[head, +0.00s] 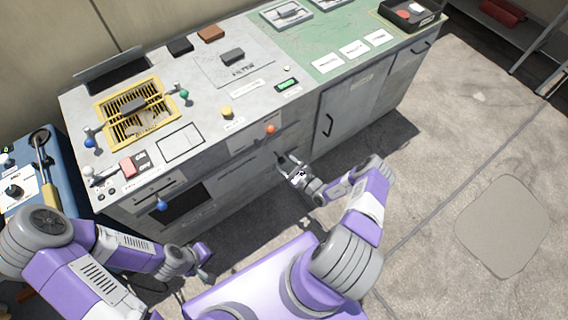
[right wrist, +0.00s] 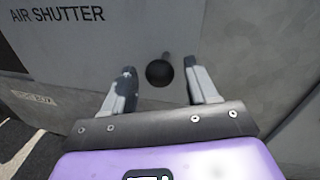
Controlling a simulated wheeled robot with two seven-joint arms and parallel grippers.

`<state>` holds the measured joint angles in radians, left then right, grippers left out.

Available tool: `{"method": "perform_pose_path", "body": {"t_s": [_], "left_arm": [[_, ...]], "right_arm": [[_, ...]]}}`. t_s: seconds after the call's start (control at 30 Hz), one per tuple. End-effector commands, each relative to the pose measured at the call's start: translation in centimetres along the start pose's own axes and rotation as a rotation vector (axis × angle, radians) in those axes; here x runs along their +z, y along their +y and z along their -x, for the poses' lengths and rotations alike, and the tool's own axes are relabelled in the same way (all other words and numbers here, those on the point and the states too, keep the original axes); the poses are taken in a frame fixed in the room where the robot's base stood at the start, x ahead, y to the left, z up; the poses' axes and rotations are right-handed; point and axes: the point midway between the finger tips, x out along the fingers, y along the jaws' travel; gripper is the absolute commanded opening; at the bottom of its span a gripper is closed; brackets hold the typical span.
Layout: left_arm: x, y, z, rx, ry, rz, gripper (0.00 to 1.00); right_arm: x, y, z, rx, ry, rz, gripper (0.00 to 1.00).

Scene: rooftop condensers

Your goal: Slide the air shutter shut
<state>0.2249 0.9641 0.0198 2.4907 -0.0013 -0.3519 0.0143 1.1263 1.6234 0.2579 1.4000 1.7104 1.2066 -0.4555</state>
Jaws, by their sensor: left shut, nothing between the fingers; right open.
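The air shutter is a grey panel (right wrist: 85,55) with the words AIR SHUTTER at the upper left in the right wrist view. A round dark knob (right wrist: 159,73) on a short stem stands out from it. My right gripper (right wrist: 162,88) is open, with one finger on each side of the knob and a gap to each. In the head view my right gripper (head: 290,167) is at the front face of the grey cabinet; the knob is hard to make out there. My left gripper (head: 204,266) is shut and empty, low in front of the cabinet, away from the shutter.
The cabinet front (head: 235,180) also carries an orange knob (head: 270,129) above and a blue knob (head: 162,205) to the left. A door with a dark handle (head: 328,125) is to the right. The worktop holds a yellow grille (head: 101,117). The concrete floor (head: 430,150) at right is clear.

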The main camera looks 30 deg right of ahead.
Motion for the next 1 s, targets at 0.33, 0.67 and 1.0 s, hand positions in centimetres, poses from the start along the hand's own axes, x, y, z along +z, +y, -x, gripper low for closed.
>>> {"method": "perform_pose_path", "body": {"t_s": [0.33,0.67,1.0], "left_arm": [[0.01,-0.01,-0.04,0.0,0.0,0.0,0.0],[0.01,-0.01,-0.05,0.0,0.0,0.0,0.0],[0.02,0.14,0.34,0.0,0.0,0.0,0.0]], "right_arm": [[0.05,0.0,-0.25,0.001,0.0,0.0,0.49],[0.03,0.02,-0.23,0.001,0.0,0.0,0.0],[0.14,0.34,0.07,-0.011,0.003,-0.004,0.0]]}}
